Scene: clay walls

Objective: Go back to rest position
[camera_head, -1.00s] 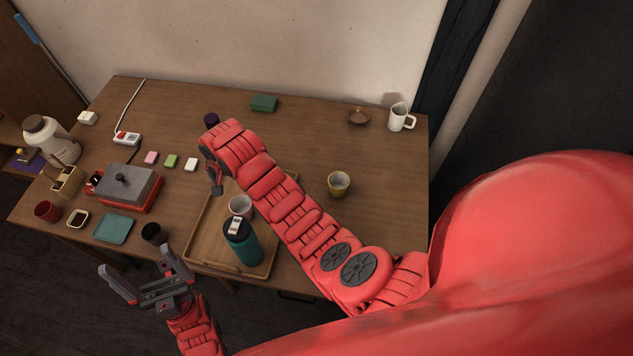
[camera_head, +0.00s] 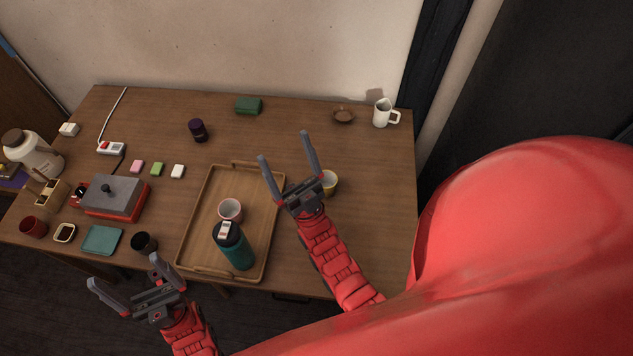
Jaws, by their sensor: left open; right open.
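My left gripper (camera_head: 124,272) is open and empty in front of the table's front edge, at the lower left. My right gripper (camera_head: 284,150) is open and empty above the table, just right of the wooden tray (camera_head: 199,226). Its fingers point toward the wall. A yellow cup (camera_head: 331,184) stands right behind the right gripper and is partly hidden by it.
A dark purple can (camera_head: 198,131), a green block (camera_head: 248,106), a brown saucer (camera_head: 343,116) and a white mug (camera_head: 383,113) stand toward the back. A grey and red box (camera_head: 113,197) and a black cup (camera_head: 144,243) are left.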

